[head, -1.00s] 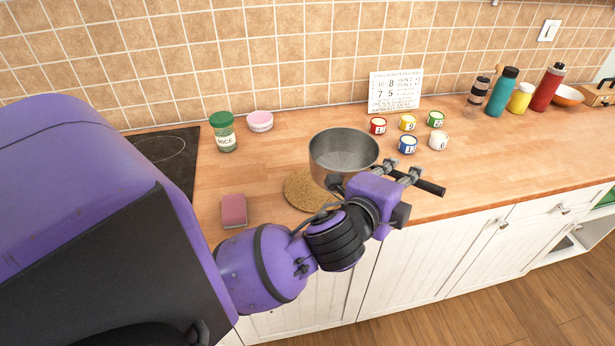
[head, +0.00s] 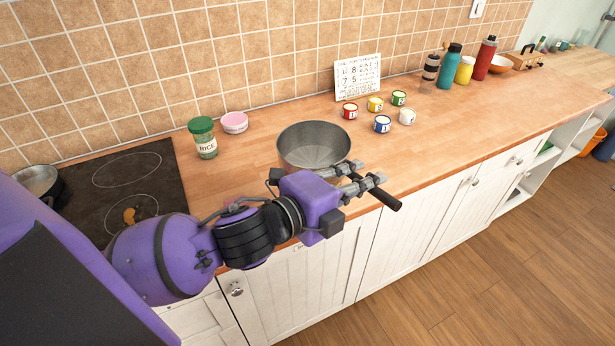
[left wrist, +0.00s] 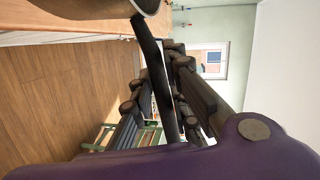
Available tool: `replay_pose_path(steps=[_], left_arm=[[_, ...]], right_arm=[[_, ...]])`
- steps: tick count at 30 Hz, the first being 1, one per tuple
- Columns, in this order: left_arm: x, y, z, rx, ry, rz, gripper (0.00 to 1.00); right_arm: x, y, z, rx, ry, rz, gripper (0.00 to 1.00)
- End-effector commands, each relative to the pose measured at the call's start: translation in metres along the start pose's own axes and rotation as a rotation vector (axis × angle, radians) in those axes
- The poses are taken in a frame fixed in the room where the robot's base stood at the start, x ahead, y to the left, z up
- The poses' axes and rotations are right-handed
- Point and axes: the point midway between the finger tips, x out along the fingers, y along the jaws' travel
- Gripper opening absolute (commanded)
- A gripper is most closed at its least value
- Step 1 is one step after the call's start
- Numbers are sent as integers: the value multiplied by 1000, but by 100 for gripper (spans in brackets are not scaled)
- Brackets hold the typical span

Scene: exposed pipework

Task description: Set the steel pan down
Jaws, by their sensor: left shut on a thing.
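The steel pan (head: 301,146) is a round grey pot with a black handle (head: 386,196) pointing right. My left gripper (head: 366,182) is shut on that handle near the counter's front edge. The pan looks upright and empty; its underside is hidden behind my arm, so I cannot tell whether it touches anything below. In the left wrist view, the dark handle (left wrist: 157,70) runs between my fingers, with the pan's rim at the top. The cork trivet is not visible now. My right gripper is not in view.
A hob (head: 128,185) with another pan (head: 38,180) is at left. Bottles (head: 447,70) stand farther right.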

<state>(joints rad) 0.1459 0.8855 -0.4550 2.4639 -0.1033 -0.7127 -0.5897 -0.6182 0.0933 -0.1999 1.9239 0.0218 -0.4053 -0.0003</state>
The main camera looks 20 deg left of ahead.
Motion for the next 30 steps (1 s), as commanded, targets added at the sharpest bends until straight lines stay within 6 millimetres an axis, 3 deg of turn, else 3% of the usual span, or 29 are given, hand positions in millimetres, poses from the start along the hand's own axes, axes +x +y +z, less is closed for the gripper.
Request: replay_pose_path(steps=[3,8,11,17,21,30], left_arm=[[-11,2,-19,19,106,23,0],[-15,7,-26,19,170,42,0],[-7,16,-12,18,174,50,0],[16,20,31,22,170,40,0],[33,32,60,17,171,41,0],[56,67,93,18,173,40,0]], right_arm=[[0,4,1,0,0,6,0],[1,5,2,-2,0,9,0],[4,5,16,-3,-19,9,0],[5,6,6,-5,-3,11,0],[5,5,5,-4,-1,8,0],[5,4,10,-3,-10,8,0]])
